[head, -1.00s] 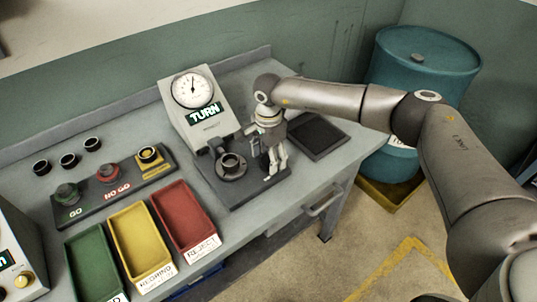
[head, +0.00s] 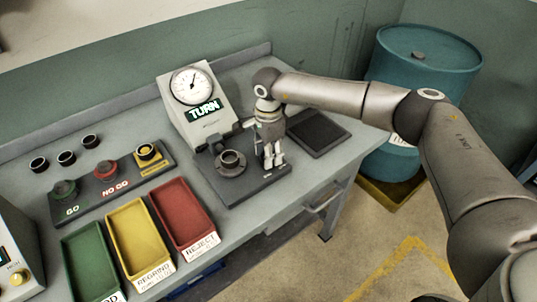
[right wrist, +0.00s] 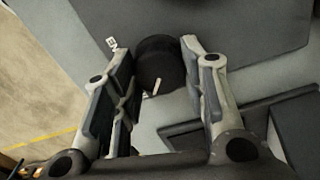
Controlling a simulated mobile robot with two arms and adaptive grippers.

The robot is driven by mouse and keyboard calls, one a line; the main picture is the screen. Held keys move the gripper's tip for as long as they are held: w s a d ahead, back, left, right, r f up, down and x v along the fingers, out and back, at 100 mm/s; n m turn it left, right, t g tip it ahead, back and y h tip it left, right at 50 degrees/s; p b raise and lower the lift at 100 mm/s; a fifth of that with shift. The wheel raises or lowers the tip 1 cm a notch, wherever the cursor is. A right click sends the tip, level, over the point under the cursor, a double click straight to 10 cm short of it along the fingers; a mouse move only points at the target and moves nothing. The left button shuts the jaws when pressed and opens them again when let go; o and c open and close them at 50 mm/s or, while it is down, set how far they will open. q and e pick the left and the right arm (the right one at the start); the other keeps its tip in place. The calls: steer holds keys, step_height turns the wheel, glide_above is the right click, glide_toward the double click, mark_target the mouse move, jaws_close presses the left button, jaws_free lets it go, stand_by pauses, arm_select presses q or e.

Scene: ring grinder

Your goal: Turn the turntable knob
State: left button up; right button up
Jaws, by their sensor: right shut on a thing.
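The gauge stand (head: 205,110) has a round dial (head: 193,86) and a lit green "TURN" sign (head: 203,111). On its dark base, a dark ring (head: 231,160) sits on the turntable (head: 231,169). My right gripper (head: 273,163) points down over the right part of the base, and its fingers largely hide the turntable knob in the head view. In the right wrist view the black round knob (right wrist: 160,62) lies between the fingertips of my right gripper (right wrist: 156,66), which is shut on it. My left gripper is not in view.
Green (head: 90,262), yellow (head: 139,241) and red (head: 183,219) trays stand at the front. A button panel (head: 113,184) and several dark rings (head: 66,158) lie left. A dark pad (head: 318,133) lies right of the base; a teal barrel (head: 425,75) stands beyond the bench.

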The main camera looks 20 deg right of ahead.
steer(key=m+b, duration=0.3)
steer(key=m, duration=0.2)
steer(key=shift+f+m, duration=0.15)
steer(key=shift+m, duration=0.15)
steer(key=m+b, duration=0.2)
steer(key=m, duration=0.3)
steer(key=shift+b, duration=0.35)
steer(key=m+b, duration=0.2)
steer(key=m, duration=0.4)
steer(key=shift+m, duration=0.4)
steer(key=m+b, duration=0.1)
steer(key=m, duration=0.4)
steer(key=shift+m, duration=0.3)
steer(key=o, duration=1)
steer(key=shift+r, duration=0.25)
